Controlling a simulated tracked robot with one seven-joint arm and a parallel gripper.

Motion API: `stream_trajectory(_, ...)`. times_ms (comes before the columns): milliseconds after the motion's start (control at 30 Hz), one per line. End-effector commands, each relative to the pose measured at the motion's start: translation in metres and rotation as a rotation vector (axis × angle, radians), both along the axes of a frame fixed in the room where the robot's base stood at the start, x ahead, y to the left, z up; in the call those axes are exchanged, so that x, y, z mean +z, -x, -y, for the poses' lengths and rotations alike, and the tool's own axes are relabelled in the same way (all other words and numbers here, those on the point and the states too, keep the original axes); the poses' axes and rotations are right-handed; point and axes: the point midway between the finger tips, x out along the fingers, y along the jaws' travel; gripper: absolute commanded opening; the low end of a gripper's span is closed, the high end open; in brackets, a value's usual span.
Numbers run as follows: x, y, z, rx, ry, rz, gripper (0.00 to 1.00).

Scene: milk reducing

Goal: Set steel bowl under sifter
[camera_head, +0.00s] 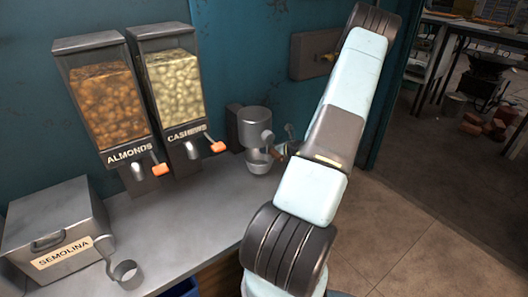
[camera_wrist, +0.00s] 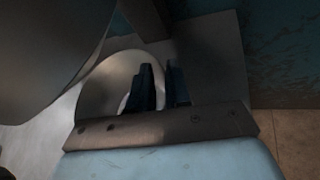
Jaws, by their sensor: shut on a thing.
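The sifter (camera_head: 255,128) is a grey metal drum mounted at the wall over the far right end of the counter. A steel bowl (camera_head: 259,164) is directly below it, at or just above the counter top; I cannot tell if it touches the counter. My gripper (camera_head: 279,151) is at the bowl's right side, shut on its rim and partly hidden by my arm. In the wrist view the dark fingers (camera_wrist: 163,88) close on the bowl's edge, and the shiny inside of the bowl (camera_wrist: 98,88) shows to their left. A large dark curved surface fills the upper left there.
Dispensers of almonds (camera_head: 105,105) and cashews (camera_head: 172,85), with orange-tipped levers, hang on the wall to the left. A semolina box (camera_head: 55,222) and a metal scoop (camera_head: 125,270) are at the counter's near left. The middle of the counter (camera_head: 190,215) is clear.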

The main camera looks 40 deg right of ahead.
Motion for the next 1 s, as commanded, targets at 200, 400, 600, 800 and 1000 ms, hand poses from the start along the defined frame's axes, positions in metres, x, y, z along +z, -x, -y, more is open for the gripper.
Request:
stream_trajectory(200,-0.011,-0.020,-0.006,-0.002,-0.004,-0.001,0.00)
stream_trajectory(400,-0.015,-0.021,-0.006,0.000,0.000,0.001,0.00)
stream_trajectory(600,-0.016,-0.020,-0.006,0.000,0.000,0.001,0.00)
stream_trajectory(800,-0.016,-0.020,-0.005,0.000,0.000,0.001,0.36)
stream_trajectory(1000,-0.016,-0.020,-0.005,0.000,0.000,0.001,0.44)
